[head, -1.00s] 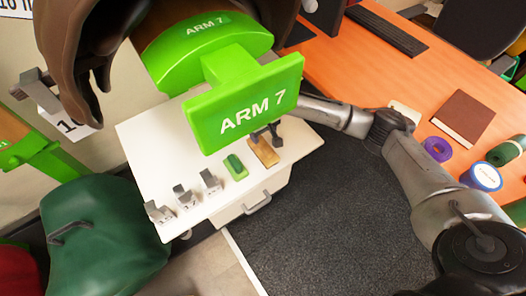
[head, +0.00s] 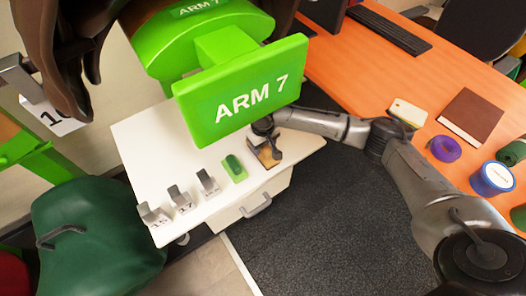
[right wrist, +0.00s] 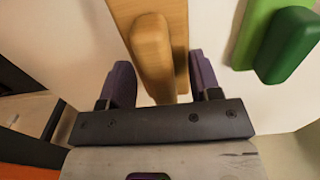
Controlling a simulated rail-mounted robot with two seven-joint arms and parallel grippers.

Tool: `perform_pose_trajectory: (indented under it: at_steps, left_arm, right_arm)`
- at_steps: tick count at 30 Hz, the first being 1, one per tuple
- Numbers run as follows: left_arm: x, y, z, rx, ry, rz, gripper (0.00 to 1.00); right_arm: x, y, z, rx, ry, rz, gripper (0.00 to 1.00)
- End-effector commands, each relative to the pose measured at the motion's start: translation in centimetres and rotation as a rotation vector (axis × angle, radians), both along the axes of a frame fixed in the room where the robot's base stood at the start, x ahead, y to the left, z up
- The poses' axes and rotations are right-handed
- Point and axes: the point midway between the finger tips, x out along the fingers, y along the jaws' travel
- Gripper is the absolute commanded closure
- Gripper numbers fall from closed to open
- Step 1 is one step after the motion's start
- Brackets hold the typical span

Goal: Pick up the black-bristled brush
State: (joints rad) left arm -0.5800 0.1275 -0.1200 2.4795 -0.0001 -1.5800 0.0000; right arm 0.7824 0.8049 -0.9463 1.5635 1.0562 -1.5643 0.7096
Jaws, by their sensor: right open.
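A wooden brush (head: 265,158) lies on the white cabinet top (head: 146,130), partly covered by my right gripper (head: 272,148) in the head view. In the right wrist view the wooden brush (right wrist: 152,50) runs lengthwise between the two purple fingers of my right gripper (right wrist: 162,82). The fingers are apart, one on each side of its near end, and do not clearly touch it. Its bristles are not visible. A green brush (head: 234,168) lies to its left; it shows at the upper right in the right wrist view (right wrist: 278,45). My left gripper is not seen.
Several small grey metal holders (head: 180,199) stand in a row left of the green brush. A green ARM 7 sign (head: 245,90) hangs over the cabinet's back. An orange desk (head: 365,75) with a brown book (head: 470,115) and a purple roll (head: 445,149) is at right.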

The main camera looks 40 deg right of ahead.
Motion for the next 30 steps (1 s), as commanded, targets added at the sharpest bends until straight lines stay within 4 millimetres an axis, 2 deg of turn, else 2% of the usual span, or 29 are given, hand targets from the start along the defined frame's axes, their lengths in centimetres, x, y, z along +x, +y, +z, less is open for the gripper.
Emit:
perform_pose_trajectory:
  at_steps: [3, 21, 30]
  left_arm:
    - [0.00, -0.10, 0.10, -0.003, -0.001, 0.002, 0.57]
    - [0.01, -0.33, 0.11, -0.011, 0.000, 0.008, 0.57]
    - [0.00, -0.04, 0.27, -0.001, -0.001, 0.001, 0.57]
  right_arm:
    - [0.00, 0.01, 0.09, 0.000, 0.000, 0.000, 0.43]
    - [0.00, -0.01, 0.09, 0.000, 0.000, 0.000, 1.00]
    - [0.02, -0.01, 0.38, 0.000, 0.000, 0.000, 1.00]
